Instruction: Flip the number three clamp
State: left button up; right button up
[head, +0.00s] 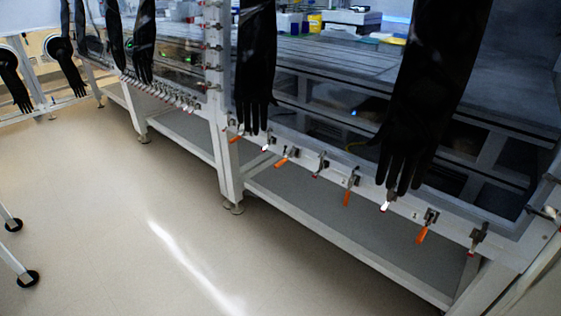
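A row of toggle clamps runs along the lower frame rail of the glovebox in the head view. Some have orange handles hanging down, such as the left clamp (286,158), the middle clamp (349,189) and the right clamp (426,227). Between them are clamps with dark levers and red tips, one near the centre (320,165) and one at the right end (478,238). A clamp with a white tip (385,206) sits just below a glove's fingers. No readable number shows which clamp is number three. Neither gripper is in view.
Black gloves hang in front of the rail, a large one (424,95) at right and another (256,65) at centre. A grey lower shelf (330,220) lies under the rail. The beige floor (110,190) in front is clear, with wheeled legs (27,278) at lower left.

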aim_at(279, 164)
jog(key=i+j+u, duration=0.25)
jog(key=i+j, duration=0.15)
jog(key=i+l+u, duration=0.1)
jog(key=i, duration=0.4)
